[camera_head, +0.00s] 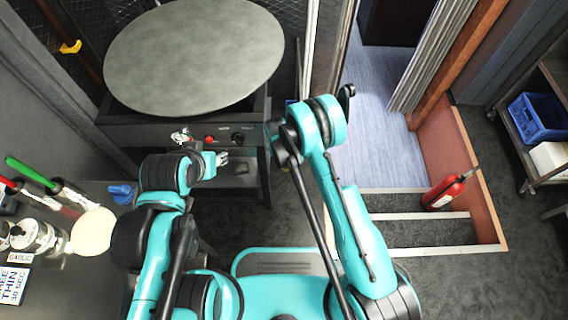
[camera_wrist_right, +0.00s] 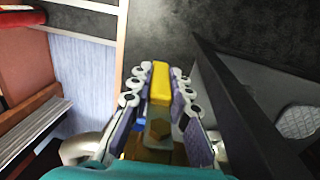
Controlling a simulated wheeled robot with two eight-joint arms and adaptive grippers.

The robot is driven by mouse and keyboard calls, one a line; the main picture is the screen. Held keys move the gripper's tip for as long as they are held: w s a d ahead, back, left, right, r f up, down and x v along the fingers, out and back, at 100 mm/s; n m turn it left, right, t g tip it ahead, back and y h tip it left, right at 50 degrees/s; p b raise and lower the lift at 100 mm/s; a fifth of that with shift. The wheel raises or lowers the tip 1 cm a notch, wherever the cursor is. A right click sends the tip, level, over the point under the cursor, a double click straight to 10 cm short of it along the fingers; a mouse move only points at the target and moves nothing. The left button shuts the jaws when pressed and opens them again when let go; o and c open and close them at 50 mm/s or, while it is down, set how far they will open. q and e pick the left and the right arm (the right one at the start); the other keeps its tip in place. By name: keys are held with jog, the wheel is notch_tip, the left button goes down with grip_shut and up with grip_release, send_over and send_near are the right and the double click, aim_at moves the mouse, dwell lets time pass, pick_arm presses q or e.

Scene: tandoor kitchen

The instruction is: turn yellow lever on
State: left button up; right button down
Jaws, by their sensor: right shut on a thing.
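A yellow lever (camera_wrist_right: 160,82) shows in the right wrist view between the two fingers of my right gripper (camera_wrist_right: 160,88). The gripper is shut on it, with a pad on each side. Brass-coloured parts (camera_wrist_right: 155,154) show below the lever, partly hidden. In the head view my right arm hides this lever and the right fingertips. My left gripper (camera_head: 222,159) is in front of the black stand under the round griddle; its fingers are too small to tell open from shut. Another yellow handle (camera_head: 70,47) is on the upper left wall.
The round griddle (camera_head: 192,58) stands at the back on a black stand with a red knob (camera_head: 210,139). A counter with utensils (camera_head: 92,231) is at the left. Dark floor is clear at the lower right.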

jog(key=c, duration=1.4)
grip_release()
notch_tip(320, 180, up, 10)
